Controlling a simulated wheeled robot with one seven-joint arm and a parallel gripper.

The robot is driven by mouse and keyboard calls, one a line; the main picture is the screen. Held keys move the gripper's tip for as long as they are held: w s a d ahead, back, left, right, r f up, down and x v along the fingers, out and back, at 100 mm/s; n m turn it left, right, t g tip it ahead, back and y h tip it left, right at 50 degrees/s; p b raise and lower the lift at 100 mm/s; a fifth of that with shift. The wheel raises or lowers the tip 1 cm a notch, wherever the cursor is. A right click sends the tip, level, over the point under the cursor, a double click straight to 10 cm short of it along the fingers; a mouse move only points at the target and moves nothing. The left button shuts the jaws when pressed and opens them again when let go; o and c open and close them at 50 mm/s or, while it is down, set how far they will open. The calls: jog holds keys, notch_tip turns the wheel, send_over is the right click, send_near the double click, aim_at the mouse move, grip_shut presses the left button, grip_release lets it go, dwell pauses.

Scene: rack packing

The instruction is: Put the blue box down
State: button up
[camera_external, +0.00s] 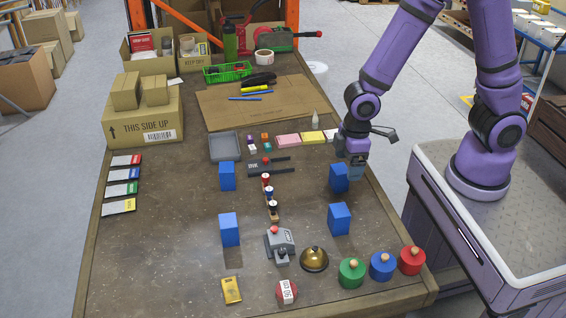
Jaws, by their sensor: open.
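Several plain blue boxes stand on the brown worktable (160,250). The blue box nearest my gripper (339,179) is at the right of the table. Another blue box (340,219) stands in front of it. Two more stand further left, one behind (227,177) and one in front (229,230). My gripper (355,168) points down at the upper right edge of the nearest box, with its jaws open. It partly overlaps that box in the picture; whether it touches the box, and the gap between the fingers, I cannot tell.
In front stand a brass bell (314,259), a grey stamp device (280,243) and green (351,273), blue (383,266) and red (411,260) knobbed cylinders. A grey tray (225,147) and cardboard boxes (150,116) lie further back. The table's left front is mostly clear.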

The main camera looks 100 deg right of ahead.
jog(key=s+a+r+t, duration=0.15)
jog(key=s+r, duration=0.25)
jog(key=r, duration=0.5)
jog(key=s+a+r+t, duration=0.1)
jog(key=s+a+r, duration=0.15)
jog(key=r, duration=0.65)
jog(key=s+r+t, duration=0.1)
jog(key=s+r, duration=0.7)
jog(key=s, duration=0.5)
jog(key=shift+s+a+r+t, duration=0.2)
jog(key=shift+a+r+t, duration=0.15)
jog(key=shift+a+r, duration=0.1)
jog(key=shift+o, duration=0.4)
